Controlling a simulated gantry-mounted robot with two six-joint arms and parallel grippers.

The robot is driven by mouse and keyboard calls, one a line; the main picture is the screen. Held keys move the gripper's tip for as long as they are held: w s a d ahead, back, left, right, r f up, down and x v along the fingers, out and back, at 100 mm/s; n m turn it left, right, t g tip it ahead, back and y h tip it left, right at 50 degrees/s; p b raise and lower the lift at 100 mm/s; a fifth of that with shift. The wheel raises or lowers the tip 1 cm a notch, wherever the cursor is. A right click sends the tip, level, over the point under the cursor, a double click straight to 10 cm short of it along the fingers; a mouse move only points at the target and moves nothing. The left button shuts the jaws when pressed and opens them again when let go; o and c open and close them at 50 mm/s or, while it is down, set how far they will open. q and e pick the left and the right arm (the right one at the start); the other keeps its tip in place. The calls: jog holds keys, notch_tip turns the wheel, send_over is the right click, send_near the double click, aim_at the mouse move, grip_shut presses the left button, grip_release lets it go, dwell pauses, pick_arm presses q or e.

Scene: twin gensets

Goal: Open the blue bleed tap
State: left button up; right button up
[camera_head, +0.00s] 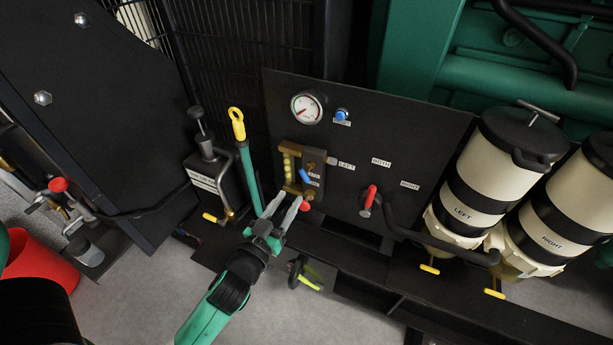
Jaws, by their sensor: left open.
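A small blue lever (304,175), which looks like the bleed tap, sits on the brass fitting (289,163) on the black panel (425,130). It slants, with small labels beside it too small to read. A red-tipped part (305,207) is just below it. My left gripper (287,197) is open, just below the fitting, its two pale fingers pointing up at it. Nothing shows between the fingers. Whether a fingertip touches the fitting I cannot tell. My right gripper is not in view.
The panel carries a gauge (307,107), a blue knob (341,115) and a red lever (370,197) among LEFT, BOTH and RIGHT labels. A yellow-ringed dipstick (237,124) stands left of the fitting. Cream canisters marked LEFT (463,212) and RIGHT (555,243) stand at right.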

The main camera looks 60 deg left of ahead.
aim_at(303, 177)
pick_arm(q)
jog(key=b+x, duration=0.1)
jog(key=x, duration=0.9)
jog(key=shift+w, duration=0.2)
jog(key=shift+c, duration=0.2)
grip_shut()
jog(key=shift+r, duration=0.1)
